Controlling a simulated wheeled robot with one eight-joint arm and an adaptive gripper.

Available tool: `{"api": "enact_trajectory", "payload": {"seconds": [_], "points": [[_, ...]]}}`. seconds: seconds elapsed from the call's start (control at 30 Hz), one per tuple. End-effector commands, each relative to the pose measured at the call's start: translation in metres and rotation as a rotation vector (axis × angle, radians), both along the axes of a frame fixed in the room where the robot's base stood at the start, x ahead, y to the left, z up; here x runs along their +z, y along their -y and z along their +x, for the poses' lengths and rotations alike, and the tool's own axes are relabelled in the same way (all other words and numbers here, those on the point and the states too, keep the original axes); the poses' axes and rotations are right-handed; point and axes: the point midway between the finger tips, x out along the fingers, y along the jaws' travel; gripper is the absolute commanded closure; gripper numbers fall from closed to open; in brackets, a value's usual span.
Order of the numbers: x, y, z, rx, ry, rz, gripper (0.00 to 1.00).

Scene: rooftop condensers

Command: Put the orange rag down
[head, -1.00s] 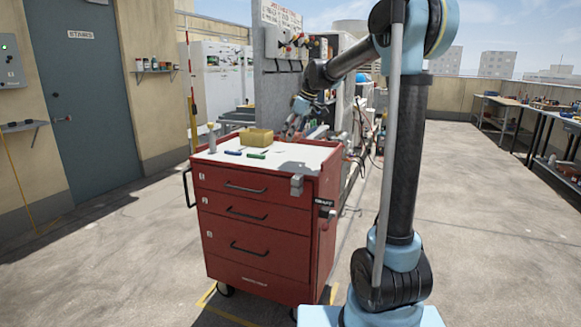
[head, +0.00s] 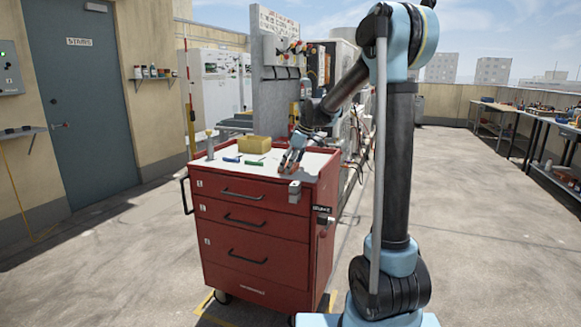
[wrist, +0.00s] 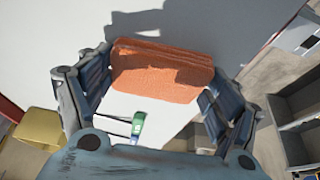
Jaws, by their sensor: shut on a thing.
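The orange rag (wrist: 162,72) is a folded, textured bundle held between the two fingers of my gripper (wrist: 160,92) in the wrist view. The fingers are spread to the rag's width and shut on its two ends. In the head view my gripper (head: 291,164) is low over the right part of the red cart's white top (head: 228,168), near its front right corner. The rag is hardly discernible there. I cannot tell whether it touches the top; a shadow lies beside it in the wrist view.
A yellow bin (head: 254,143), a green marker (head: 254,163) and a blue marker (head: 232,159) are on the cart top, left of my gripper. The front middle of the top is clear.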

Motion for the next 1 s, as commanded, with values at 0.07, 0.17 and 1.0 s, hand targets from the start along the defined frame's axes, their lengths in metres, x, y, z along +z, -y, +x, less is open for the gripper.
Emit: {"api": "enact_trajectory", "payload": {"seconds": [0.07,0.17,1.0], "points": [[0.000,0.000,0.000,0.000,0.000,0.000,0.52],[0.000,0.000,0.000,0.000,0.000,0.000,0.52],[0.019,0.008,-0.003,0.000,0.000,0.000,0.00]]}}
